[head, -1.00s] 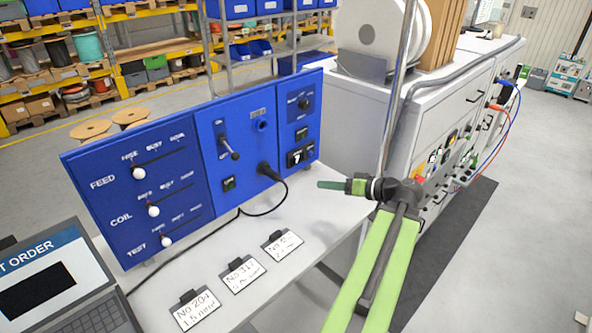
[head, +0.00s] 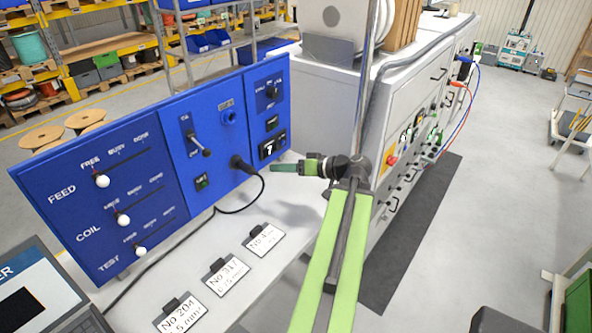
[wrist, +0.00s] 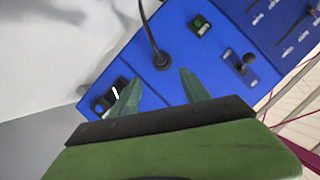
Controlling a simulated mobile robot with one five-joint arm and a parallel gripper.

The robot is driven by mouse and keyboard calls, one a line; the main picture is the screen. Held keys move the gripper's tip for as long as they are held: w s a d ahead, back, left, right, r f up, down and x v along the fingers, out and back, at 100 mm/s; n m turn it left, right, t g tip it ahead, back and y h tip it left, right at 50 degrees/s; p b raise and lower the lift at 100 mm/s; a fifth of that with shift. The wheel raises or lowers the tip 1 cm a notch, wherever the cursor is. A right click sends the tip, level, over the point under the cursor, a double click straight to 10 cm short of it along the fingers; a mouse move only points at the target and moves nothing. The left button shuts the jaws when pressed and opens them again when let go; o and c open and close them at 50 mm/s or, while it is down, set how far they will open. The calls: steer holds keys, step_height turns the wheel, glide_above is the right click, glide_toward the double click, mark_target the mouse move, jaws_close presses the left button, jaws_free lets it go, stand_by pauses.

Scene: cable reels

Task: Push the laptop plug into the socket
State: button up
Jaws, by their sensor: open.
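The black laptop plug (head: 240,163) sits at the face of the blue panel, low in its middle section, with its black cable hanging down and curving left along the table toward the laptop (head: 35,292). I cannot tell how deep it sits, and the socket behind it is hidden. My gripper (head: 274,167) is open and empty, just right of the plug and apart from it in the head view. In the wrist view the plug (wrist: 161,60) shows just beyond and between the two green fingertips (wrist: 160,76), not touching them.
Labelled cards (head: 223,275) lie on the table below. A metal post (head: 365,80) and a white machine (head: 400,120) stand to the right.

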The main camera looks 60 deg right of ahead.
mark_target(255, 169)
steer(key=b+x, duration=0.3)
steer(key=x, duration=1)
steer(key=shift+w, duration=0.15)
steer(key=shift+c, duration=0.3)
jaws_close()
steer(key=c, duration=0.7)
jaws_free()
jaws_close()
